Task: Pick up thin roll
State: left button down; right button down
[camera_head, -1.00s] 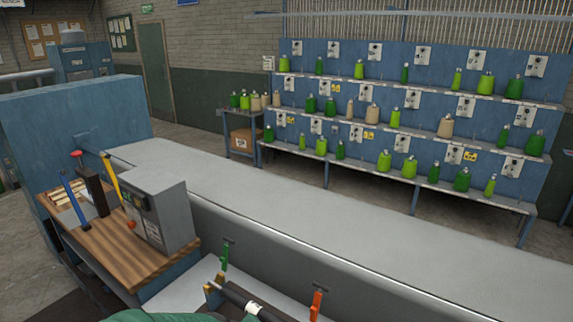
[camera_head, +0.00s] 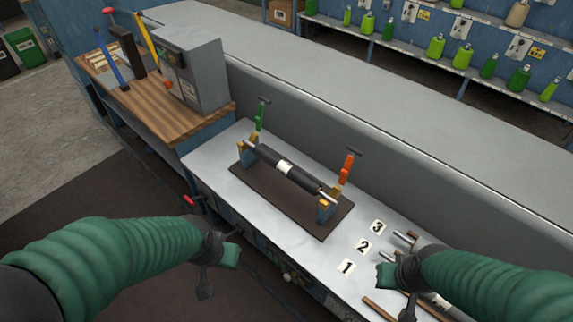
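A dark roll (camera_head: 283,168) with a white label in its middle lies across a stand with wooden supports, on a dark mat (camera_head: 270,202) on the metal bench. To its right, metal rods (camera_head: 405,238) with wooden pieces lie beside number cards 1, 2 and 3; my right arm partly hides them. I cannot tell for certain which of these is the thin roll. My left gripper (camera_head: 220,264) is open and empty, in front of the bench, left of and below the roll. My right gripper (camera_head: 394,284) is open above the bench, near the rods, touching nothing that I can make out.
A grey box (camera_head: 190,72) sits on a wooden side table at the left. A raised grey conveyor (camera_head: 300,60) runs behind the bench. Bottle shelves stand at the back.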

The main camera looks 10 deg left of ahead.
aim_at(306, 181)
jog(key=k+j+z, duration=0.2)
jog(key=j+z, duration=0.2)
jog(key=k+j+z, duration=0.2)
jog(key=j+z, duration=0.15)
jog(key=k+j+z, duration=0.25)
jog(key=z, duration=0.15)
jog(key=i+j+z, duration=0.2)
jog(key=j, duration=0.3)
jog(key=i+j+z, duration=0.2)
jog(key=j, duration=0.35)
jog(key=j+z, duration=0.25)
jog(key=j, duration=0.3)
jog(key=i+j+z, duration=0.2)
jog(key=j, duration=0.4)
jog(key=k, duration=0.1)
